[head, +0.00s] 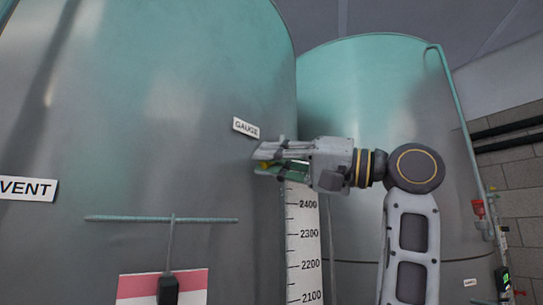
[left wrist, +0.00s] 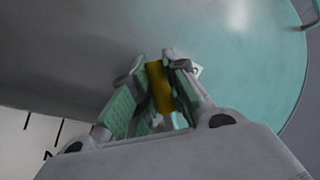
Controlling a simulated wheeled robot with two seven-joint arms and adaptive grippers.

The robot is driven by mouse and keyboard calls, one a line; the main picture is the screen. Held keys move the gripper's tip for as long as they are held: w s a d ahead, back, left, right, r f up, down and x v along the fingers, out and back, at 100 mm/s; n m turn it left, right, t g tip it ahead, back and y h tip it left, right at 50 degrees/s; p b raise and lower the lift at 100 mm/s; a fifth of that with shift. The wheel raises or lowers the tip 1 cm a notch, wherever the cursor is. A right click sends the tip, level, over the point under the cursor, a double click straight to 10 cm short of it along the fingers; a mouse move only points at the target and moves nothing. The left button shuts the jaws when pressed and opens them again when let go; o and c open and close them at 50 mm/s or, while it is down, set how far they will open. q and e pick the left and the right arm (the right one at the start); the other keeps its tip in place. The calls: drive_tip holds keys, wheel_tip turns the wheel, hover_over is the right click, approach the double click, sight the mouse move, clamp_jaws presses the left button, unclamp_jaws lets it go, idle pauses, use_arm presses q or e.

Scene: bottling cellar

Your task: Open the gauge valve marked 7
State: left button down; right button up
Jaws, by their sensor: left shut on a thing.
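The grey-green tank (head: 150,110) fills the left of the head view. A white label reading GAUGE (head: 246,128) is on its side. My left gripper (head: 266,164) is just below the label at the tank wall, shut on a small yellow valve handle (head: 265,166). The yellow handle (left wrist: 159,88) also shows between the fingers in the left wrist view. The fingers hide most of the valve, and I cannot tell how its handle is turned. No 7 is readable. My right gripper is not in view.
A white level scale (head: 304,250) marked 2400 down to 2100 runs below the gripper. A VENT label (head: 27,188) and a thin horizontal bar (head: 120,219) are on the tank. A second tank (head: 375,90) stands behind at right, with a red fitting (head: 478,209).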

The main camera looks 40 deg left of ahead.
use_arm(q)
drive_tip(key=c, duration=1.4)
unclamp_jaws()
drive_tip(key=shift+v, duration=6)
